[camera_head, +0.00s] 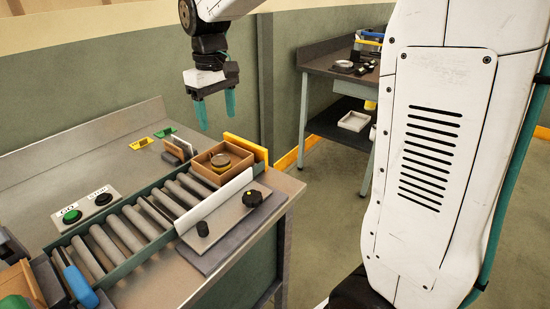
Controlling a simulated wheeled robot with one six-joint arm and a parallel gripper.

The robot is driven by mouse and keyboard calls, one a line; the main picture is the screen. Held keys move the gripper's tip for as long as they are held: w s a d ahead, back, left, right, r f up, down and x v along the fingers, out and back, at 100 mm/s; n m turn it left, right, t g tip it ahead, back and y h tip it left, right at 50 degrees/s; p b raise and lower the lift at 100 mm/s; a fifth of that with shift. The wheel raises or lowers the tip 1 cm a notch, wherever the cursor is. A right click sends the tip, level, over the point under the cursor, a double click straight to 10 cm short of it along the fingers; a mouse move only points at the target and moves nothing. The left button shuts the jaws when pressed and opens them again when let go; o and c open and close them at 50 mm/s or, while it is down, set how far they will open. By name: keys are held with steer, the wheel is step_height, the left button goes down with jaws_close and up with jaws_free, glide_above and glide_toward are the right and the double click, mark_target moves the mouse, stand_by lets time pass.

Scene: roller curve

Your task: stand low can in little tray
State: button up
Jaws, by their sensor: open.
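The little tray (207,173) is a square brown box at the far end of the roller track. A low round can (220,160) with a pale top shows inside it, seeming to stand upright; its lower part is hidden by the tray's walls. My gripper (215,114) hangs above and behind the tray, with its two teal fingers apart and pointing down. Nothing shows between the fingers, and they are clear of the can and tray.
A yellow end stop (246,148) and white guard (213,203) border the rollers (122,231). A panel with black knobs (252,198) lies in front. Green and black buttons (71,215) sit at left. A second table (322,66) stands behind, across open floor.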

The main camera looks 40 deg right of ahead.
steer(key=s+d+f+m, duration=0.1)
steer(key=s, duration=1.3)
steer(key=s+d+f+m+t, duration=0.1)
steer(key=s+m, duration=0.1)
steer(key=s, duration=1.3)
steer(key=shift+d+f+m, duration=0.3)
steer(key=shift+d, duration=0.05)
